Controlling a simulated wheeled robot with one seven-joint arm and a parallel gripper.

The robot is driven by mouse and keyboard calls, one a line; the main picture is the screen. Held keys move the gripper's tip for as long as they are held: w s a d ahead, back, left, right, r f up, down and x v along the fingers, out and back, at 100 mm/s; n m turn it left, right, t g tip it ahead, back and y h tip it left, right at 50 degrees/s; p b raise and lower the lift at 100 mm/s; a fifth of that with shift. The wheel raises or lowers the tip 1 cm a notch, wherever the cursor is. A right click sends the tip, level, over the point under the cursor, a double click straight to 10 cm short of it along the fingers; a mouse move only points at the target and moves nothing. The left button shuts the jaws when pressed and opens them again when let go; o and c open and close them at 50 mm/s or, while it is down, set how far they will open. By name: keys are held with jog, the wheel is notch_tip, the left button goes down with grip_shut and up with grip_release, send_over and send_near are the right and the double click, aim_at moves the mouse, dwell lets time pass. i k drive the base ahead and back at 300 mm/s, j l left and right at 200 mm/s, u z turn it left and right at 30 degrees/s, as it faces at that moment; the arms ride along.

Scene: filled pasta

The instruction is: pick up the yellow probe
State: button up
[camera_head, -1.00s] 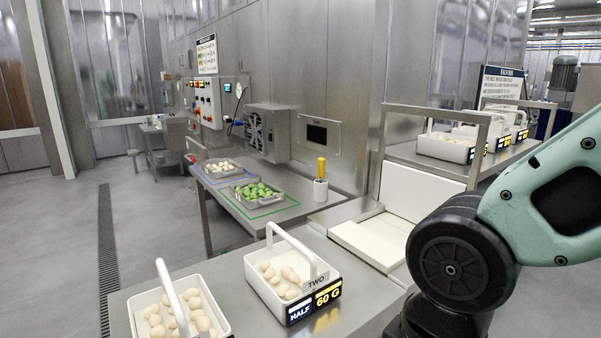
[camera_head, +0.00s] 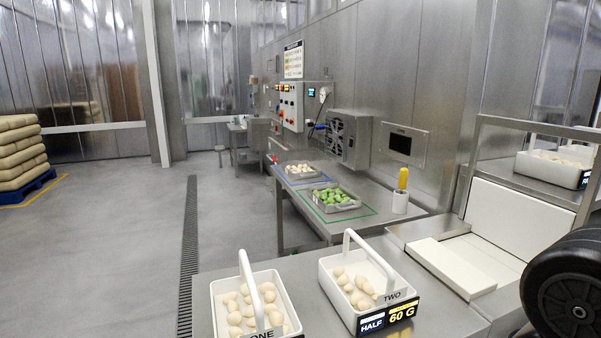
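The yellow probe (camera_head: 403,178) stands upright in a white cylindrical holder (camera_head: 400,202) on the steel side table by the wall. Only its yellow upper part shows; its lower part is hidden inside the holder. A dark round joint of my arm (camera_head: 568,290) shows at the lower right edge, well apart from the probe. My gripper is outside the view.
Baskets ONE (camera_head: 212,305) and TWO (camera_head: 330,277) with pale dough pieces stand on the near counter. Two trays, one with green pieces (camera_head: 338,208), lie on the side table (camera_head: 300,225). A white slab (camera_head: 452,268) lies right of basket TWO.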

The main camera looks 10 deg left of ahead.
aim_at(403, 174)
jog(key=i+l+u, duration=0.2)
jog(key=u, duration=0.15)
jog(key=i+l+u, duration=0.2)
jog(key=l+u, duration=0.15)
jog(key=i+l+u, duration=0.1)
jog(key=l+u, duration=0.65)
jog(key=l, duration=0.2)
jog(key=i, duration=0.05)
